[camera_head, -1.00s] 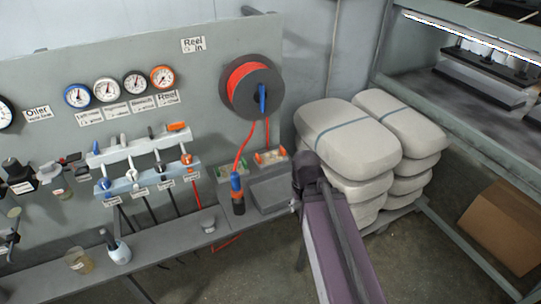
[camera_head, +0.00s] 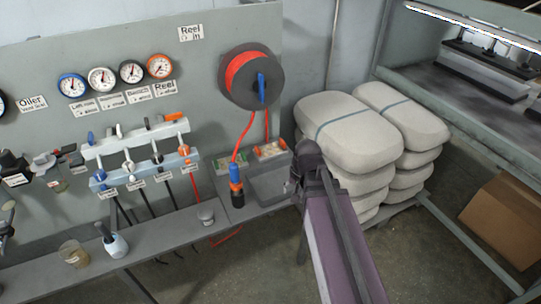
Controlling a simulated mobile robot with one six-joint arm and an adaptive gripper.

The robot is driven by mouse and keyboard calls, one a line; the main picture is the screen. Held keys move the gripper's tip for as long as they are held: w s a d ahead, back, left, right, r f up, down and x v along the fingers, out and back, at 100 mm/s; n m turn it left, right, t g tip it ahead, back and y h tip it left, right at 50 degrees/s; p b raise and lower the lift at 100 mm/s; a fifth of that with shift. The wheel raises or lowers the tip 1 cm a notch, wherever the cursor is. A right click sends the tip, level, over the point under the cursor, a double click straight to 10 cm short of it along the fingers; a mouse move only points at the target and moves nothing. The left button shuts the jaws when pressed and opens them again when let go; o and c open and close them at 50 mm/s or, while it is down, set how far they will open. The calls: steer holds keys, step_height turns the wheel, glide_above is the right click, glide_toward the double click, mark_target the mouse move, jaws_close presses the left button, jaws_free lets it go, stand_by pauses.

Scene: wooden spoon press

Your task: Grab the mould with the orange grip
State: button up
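I cannot make out a mould with an orange grip for certain. Orange shows on a lever (camera_head: 173,117) at the right end of the upper valve rack and on a valve knob (camera_head: 184,149) on the lower rack, both on the grey panel. A blue-and-orange tool (camera_head: 236,187) stands at the right end of the bench. Grey blocks (camera_head: 484,75) lie in the lit machine at upper right, with no orange visible on them. My arm rises from the bottom centre in front of the sacks; its gripper fingers are not visible.
The panel carries gauges (camera_head: 102,79) and a red hose reel (camera_head: 251,76). A narrow bench (camera_head: 160,237) holds cups. Stacked sacks (camera_head: 360,132) stand right of centre on a pallet. A cardboard box (camera_head: 505,222) sits under the machine's shelf. Some floor is bare at bottom right.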

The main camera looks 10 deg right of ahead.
steer(key=w+f+m+t+y+b, duration=0.25)
steer(key=w+f+m+b, duration=0.25)
steer(key=w+m, duration=0.3)
steer(key=m+t+b, duration=0.8)
steer(key=m+b, duration=0.5)
steer(key=m, duration=0.6)
glide_toward(283, 141)
steer(key=s, duration=0.4)
steer(key=shift+d+r+y, duration=0.1)
steer(key=shift+d+y, duration=0.15)
steer(key=shift+y, duration=0.1)
steer(key=shift+w+d+r+m+t, duration=0.1)
steer(key=shift+w+d+m+t, duration=0.3)
steer(key=shift+m, duration=0.4)
steer(key=shift+w, duration=0.1)
steer(key=shift+b+x, duration=1.8)
steer(key=shift+x, duration=2.35)
steer(key=shift+b+x, duration=1.05)
steer(key=shift+x, duration=1.7)
